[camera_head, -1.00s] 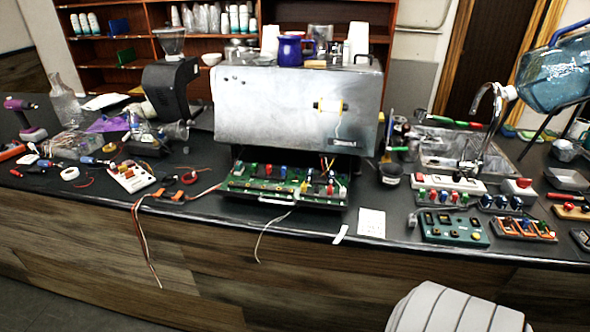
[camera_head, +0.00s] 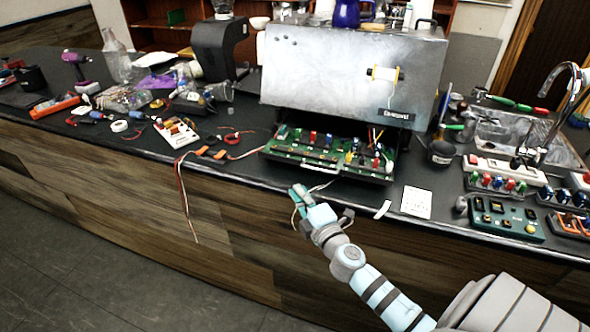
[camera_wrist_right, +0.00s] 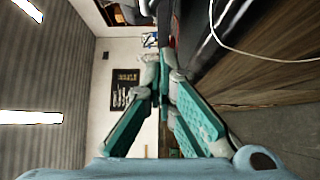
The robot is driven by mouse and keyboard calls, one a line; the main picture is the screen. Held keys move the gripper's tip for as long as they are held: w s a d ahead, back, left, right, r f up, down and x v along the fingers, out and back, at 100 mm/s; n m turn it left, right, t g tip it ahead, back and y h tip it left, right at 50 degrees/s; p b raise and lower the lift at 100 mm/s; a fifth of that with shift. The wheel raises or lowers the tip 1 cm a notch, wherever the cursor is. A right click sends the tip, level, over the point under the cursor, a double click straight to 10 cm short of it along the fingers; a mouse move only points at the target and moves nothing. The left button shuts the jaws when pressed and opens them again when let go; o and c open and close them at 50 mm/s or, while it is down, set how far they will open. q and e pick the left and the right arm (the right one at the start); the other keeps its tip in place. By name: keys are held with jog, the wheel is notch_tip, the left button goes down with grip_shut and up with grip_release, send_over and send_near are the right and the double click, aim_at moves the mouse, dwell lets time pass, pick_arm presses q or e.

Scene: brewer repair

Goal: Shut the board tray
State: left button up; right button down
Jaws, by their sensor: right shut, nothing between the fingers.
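The board tray (camera_head: 327,173) sticks out of the underside of the steel brewer (camera_head: 345,75), over the counter's front part. It carries a green circuit board (camera_head: 322,149) with red, blue and yellow parts. My right gripper (camera_head: 298,192) is in front of the counter edge, just below and left of the tray's front, apart from it. Its teal fingers are shut and empty; they also show in the right wrist view (camera_wrist_right: 163,68), where the tray cannot be made out. My left gripper is not in view.
A white cable hangs by the tray front. A paper card (camera_head: 416,202) and green modules (camera_head: 505,218) lie to the right. The floor in front is clear.

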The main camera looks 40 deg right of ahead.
send_near(288, 159)
jog(key=w+a, duration=0.2)
jog(key=shift+w+a, duration=0.15)
jog(key=shift+a, duration=0.15)
jog(key=w+d, duration=0.1)
jog(key=w+d+b, duration=0.1)
jog(key=shift+w+d+f, duration=0.1)
jog(key=shift+d+f, duration=0.05)
jog(key=shift+d, duration=0.2)
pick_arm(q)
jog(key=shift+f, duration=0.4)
pick_arm(e)
jog(key=shift+w+d, duration=0.15)
jog(key=shift+d, duration=0.2)
